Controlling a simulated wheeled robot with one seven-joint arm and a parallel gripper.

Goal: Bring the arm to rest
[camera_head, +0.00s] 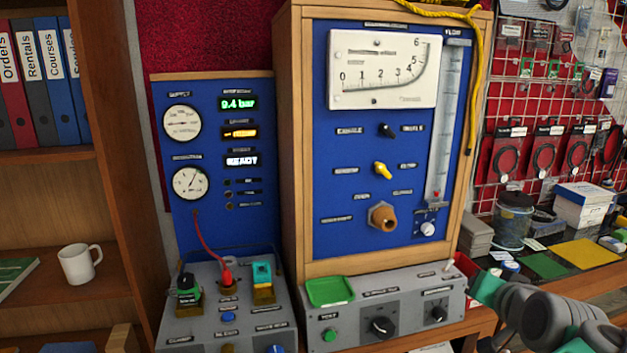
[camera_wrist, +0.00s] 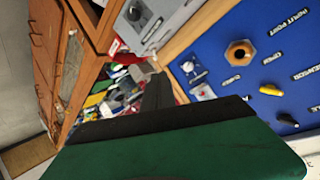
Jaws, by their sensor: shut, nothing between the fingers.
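My gripper (camera_head: 482,288) is at the lower right in the head view, with teal and dark grey parts. It is shut and empty, just right of the grey control box (camera_head: 345,335) and in front of the bench. In the wrist view, a large green and black part of my gripper fills the bottom, and a dark finger shape (camera_wrist: 158,92) rises from it. My arm (camera_head: 550,315) reaches in from the lower right corner.
A wooden-framed blue panel (camera_head: 345,225) has a gauge, a yellow switch (camera_head: 382,169) and a brown port (camera_head: 383,216). A smaller blue panel (camera_head: 222,220) stands left, with a red cable. A glass jar (camera_head: 512,222) and boxes (camera_head: 583,205) are on the right bench.

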